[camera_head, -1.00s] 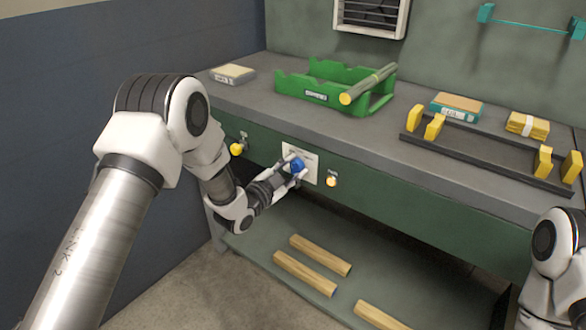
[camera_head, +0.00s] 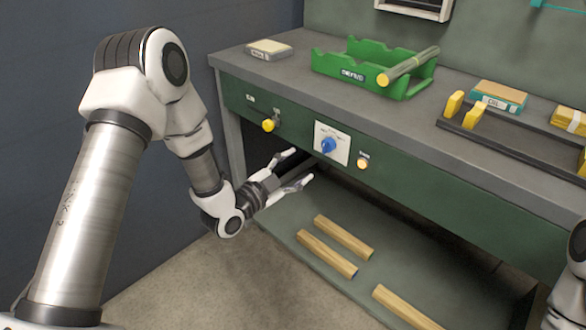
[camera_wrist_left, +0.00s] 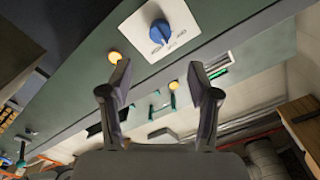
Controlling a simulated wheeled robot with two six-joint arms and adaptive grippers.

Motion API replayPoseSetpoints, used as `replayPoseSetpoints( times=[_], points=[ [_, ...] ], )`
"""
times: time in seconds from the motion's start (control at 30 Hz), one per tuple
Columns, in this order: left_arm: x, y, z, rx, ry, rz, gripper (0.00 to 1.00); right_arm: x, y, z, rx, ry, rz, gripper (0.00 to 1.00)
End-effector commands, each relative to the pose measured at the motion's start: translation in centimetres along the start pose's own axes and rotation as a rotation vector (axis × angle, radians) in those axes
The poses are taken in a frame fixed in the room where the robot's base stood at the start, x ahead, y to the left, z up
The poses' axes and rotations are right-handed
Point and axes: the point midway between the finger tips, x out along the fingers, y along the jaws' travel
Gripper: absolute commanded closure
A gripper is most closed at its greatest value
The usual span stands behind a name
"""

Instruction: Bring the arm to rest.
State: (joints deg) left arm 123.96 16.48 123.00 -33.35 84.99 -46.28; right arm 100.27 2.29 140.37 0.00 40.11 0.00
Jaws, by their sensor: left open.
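My left gripper (camera_head: 300,168) is open and empty in the head view. It is in front of the bench's green front panel, below and to the left of the blue knob (camera_head: 328,146). The knob sits on a white plate (camera_head: 342,158), and the gripper is apart from it. In the left wrist view, the two open fingers (camera_wrist_left: 158,88) have nothing between them, and the blue knob (camera_wrist_left: 161,32) is beyond their tips. Only part of my right arm (camera_head: 572,280) shows at the right edge of the head view; its gripper is out of frame.
A yellow knob (camera_head: 268,125) and a small yellow button (camera_head: 363,163) flank the plate. On the bench top are a green rack (camera_head: 372,68) with a rod (camera_head: 410,66) and a black holder (camera_head: 510,140). Wooden bars (camera_head: 343,237) lie on the lower shelf.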

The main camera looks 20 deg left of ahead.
Motion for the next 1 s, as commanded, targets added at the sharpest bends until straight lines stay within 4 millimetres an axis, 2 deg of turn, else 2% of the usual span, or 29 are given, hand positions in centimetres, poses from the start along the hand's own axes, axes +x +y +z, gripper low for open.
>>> replayPoseSetpoints(
  times=[0.13,0.53,0.63,0.67,0.73,0.83,0.9,0.97,1.0],
  points=[
    [-1.1,0.0,-0.1,0.000,0.002,-0.001,0.39,0.0,0.0,0.0,0.000,0.000,0.000,0.40],
    [-1.1,0.0,-0.1,0.000,0.002,0.000,0.39,0.0,0.0,0.0,0.000,0.000,0.000,0.40],
    [-1.4,1.1,0.8,-0.005,-0.015,0.019,0.39,0.0,0.0,0.0,0.000,0.000,0.000,0.40],
    [-1.5,2.0,1.3,-0.008,-0.025,0.035,0.39,0.0,0.0,0.0,0.000,0.000,0.000,0.40],
    [-2.4,5.2,2.9,-0.018,-0.063,0.097,0.39,0.0,0.0,0.0,0.000,0.000,0.000,0.40],
    [-5.3,11.7,6.6,-0.056,-0.209,0.223,0.39,0.0,0.0,0.0,0.000,0.000,0.000,0.40],
    [-8.6,16.1,9.5,-0.128,-0.375,0.320,0.39,0.0,0.0,0.0,0.000,0.000,0.000,0.40],
    [-11.9,19.4,11.7,-0.204,-0.530,0.388,0.39,0.0,0.0,0.0,0.000,0.000,0.000,0.40],
    [-14.2,21.2,12.9,-0.256,-0.633,0.423,0.39,0.0,0.0,0.0,0.000,0.000,0.000,0.40]
  ],
)
